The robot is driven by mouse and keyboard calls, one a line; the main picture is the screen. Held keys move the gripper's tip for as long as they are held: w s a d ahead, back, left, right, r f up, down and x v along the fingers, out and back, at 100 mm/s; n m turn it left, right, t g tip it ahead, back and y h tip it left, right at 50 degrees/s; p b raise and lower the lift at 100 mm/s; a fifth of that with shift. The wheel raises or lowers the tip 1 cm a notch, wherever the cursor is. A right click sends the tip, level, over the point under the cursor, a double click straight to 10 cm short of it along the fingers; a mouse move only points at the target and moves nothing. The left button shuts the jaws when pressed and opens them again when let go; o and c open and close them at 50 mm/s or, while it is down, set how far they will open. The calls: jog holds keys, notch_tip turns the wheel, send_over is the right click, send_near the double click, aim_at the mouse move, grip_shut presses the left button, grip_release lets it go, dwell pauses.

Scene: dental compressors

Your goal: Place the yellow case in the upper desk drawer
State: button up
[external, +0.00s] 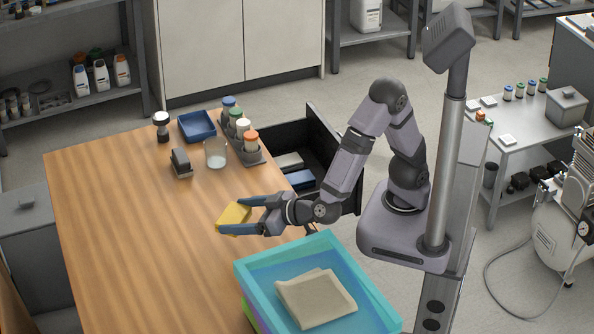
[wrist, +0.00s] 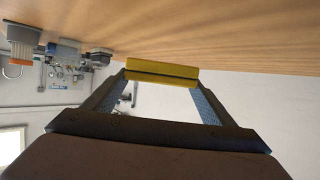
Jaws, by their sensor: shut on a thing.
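The yellow case (external: 234,217) is held between the fingertips of my gripper (external: 250,216), over the wooden desk (external: 130,240). In the wrist view the yellow case (wrist: 162,72) spans both fingertips of my gripper (wrist: 160,80), with a dark seam along it. I cannot tell exactly how high it is above the desk. The upper desk drawer (external: 335,160) is pulled out at the desk's right side, behind my gripper and partly hidden by my arm. A blue item (external: 297,179) and a grey item (external: 289,161) lie inside it.
A teal crate (external: 375,290) with a folded beige cloth (external: 316,298) stands at the front. A rack of bottles (external: 250,152), a glass (external: 215,154), a blue tray (external: 197,126), a dark holder (external: 181,163) and a small jar (external: 161,127) stand at the desk's back. The desk's left is clear.

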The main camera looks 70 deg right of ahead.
notch_tip(320, 180, up, 4)
send_over(239, 245)
jog(key=shift+p, duration=0.35)
notch_tip(239, 245, up, 9)
jog(key=p, duration=0.8)
jog(key=shift+p, duration=0.4)
jog(key=shift+f, duration=0.2)
notch_tip(239, 245, down, 8)
jog(key=b, duration=0.7)
jog(key=shift+f+b, duration=0.2)
jog(key=shift+b, duration=0.15)
jog(key=shift+f+b, duration=0.9)
jog(key=shift+f, duration=4.05)
